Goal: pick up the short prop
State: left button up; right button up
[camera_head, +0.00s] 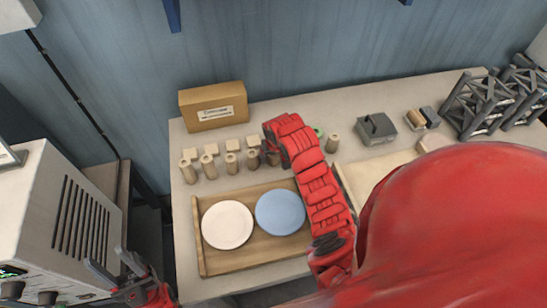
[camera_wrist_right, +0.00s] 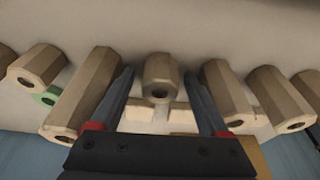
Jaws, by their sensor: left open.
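A short tan hexagonal prop (camera_wrist_right: 160,70) lies between the fingers of my right gripper (camera_wrist_right: 159,76) in the right wrist view. The fingers are apart, with small visible gaps on both sides of it. It looks shorter than the neighbouring prop (camera_wrist_right: 85,95) on its left and the prop (camera_wrist_right: 225,90) on its right. In the head view my red right arm reaches over the row of props (camera_head: 232,163) and hides the gripper's fingertips. My left gripper (camera_head: 118,272) is open and empty at the lower left, beside the table.
A wooden tray (camera_head: 205,262) holds a white plate (camera_head: 227,225) and a blue plate (camera_head: 280,212). A cardboard box (camera_head: 213,106) stands behind the props. A green piece (camera_wrist_right: 46,97) lies among them. A grey block (camera_head: 376,129) and dark frames (camera_head: 480,105) are at right.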

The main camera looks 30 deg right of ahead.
grip_shut()
jog(key=shift+r, duration=0.1)
